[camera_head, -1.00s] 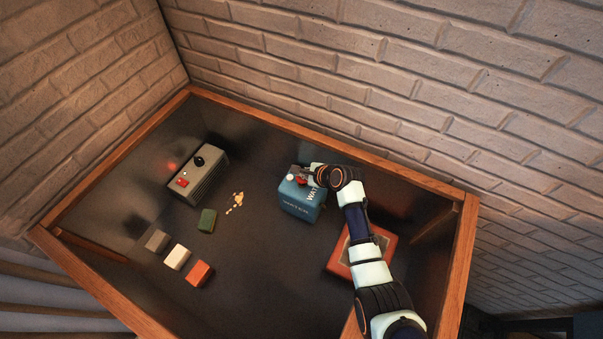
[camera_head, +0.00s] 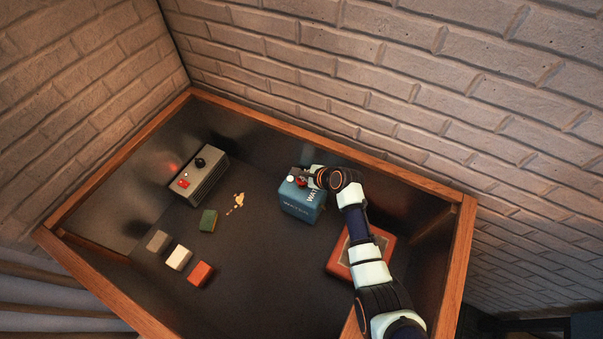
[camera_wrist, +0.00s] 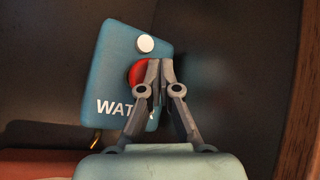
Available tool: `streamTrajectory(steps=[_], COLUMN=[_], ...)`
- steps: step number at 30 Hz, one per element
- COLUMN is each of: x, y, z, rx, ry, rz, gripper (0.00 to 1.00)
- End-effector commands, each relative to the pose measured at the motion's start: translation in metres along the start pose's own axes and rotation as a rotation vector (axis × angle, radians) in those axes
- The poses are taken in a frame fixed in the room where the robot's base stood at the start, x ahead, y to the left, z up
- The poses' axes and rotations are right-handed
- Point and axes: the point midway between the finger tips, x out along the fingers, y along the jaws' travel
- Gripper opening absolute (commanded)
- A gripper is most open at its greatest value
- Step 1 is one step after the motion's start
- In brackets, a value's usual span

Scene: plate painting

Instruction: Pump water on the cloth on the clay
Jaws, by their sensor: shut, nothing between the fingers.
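The blue water box (camera_head: 301,205) with "WATER" lettering stands near the back middle of the tray. Its top has a red button (camera_wrist: 138,72) and a white round cap (camera_wrist: 146,44). My gripper (camera_wrist: 161,66) is shut and empty, with its fingertips at the right edge of the red button. I cannot tell whether they press it. In the head view my gripper (camera_head: 308,179) is over the box top. A pale yellowish patch (camera_head: 237,202) lies on the dark floor left of the box. No cloth or clay is clearly recognisable.
A green block (camera_head: 208,221) lies beside the patch. Grey (camera_head: 158,241), white (camera_head: 178,258) and orange (camera_head: 200,273) blocks lie front left. A grey device (camera_head: 198,178) stands back left. An orange-red box (camera_head: 346,262) is partly behind my arm. Wooden edges (camera_head: 270,122) enclose the area.

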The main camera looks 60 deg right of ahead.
Motion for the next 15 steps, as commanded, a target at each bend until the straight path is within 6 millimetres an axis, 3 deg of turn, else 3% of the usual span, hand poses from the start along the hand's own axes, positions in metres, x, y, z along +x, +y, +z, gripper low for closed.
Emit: streamTrajectory(steps=[7,15], x=[-0.003,-0.024], y=[-0.001,-0.017], z=[0.001,0.017], rx=[0.001,0.001], ry=[0.002,0.001], rz=[0.004,0.003], gripper=[0.0,0.0])
